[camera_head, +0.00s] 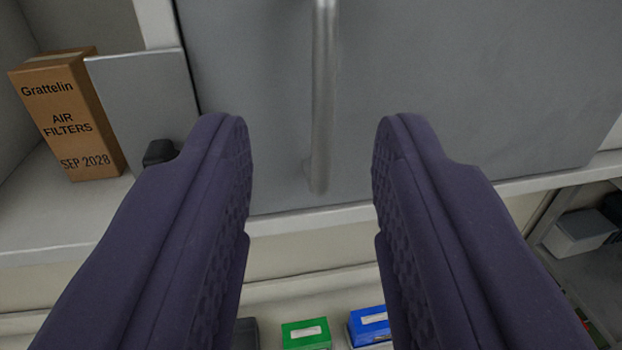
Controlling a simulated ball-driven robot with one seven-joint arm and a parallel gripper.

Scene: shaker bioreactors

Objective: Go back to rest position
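My gripper (311,135) is open, with its two dark purple fingers wide apart and nothing between them. Beyond the fingers is a grey door or panel (480,90). Its vertical metal handle (323,100) shows in the gap between the fingers, apart from both. The lower end of the handle is near fingertip height in the picture. How far the handle is from the fingertips I cannot tell exactly.
A brown box labelled Grattelin air filters (68,115) stands on a light shelf (60,225) at the left. A green box (306,335) and a blue box (369,326) sit below. A grey bin (580,232) is at the right.

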